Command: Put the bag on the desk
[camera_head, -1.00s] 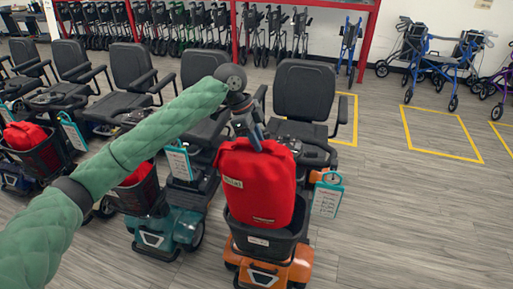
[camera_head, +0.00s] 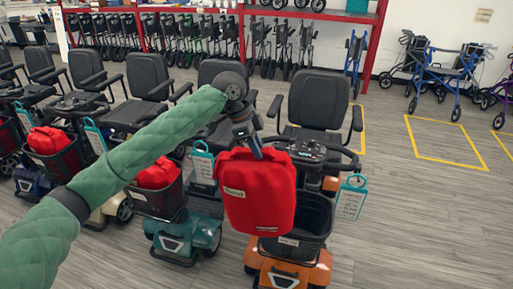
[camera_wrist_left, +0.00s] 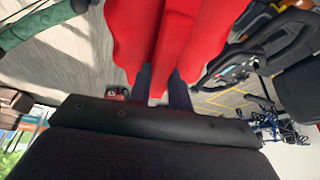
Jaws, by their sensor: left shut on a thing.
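My left gripper (camera_head: 255,150) is shut on the top of a red bag (camera_head: 258,200), which hangs upright with a small label on its front. The bag is in front of and slightly left of the black basket (camera_head: 312,222) of the orange scooter, overlapping part of it in the head view. In the left wrist view the bag (camera_wrist_left: 165,35) is between the fingers (camera_wrist_left: 165,88). No desk can be clearly made out. My right gripper is not in view.
A row of scooters stands on the left; a teal one (camera_head: 185,235) and others hold red bags in their baskets. A red rack (camera_head: 373,40) with folded walkers is behind. A blue rollator (camera_head: 445,75) stands back right. Grey floor at right is open.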

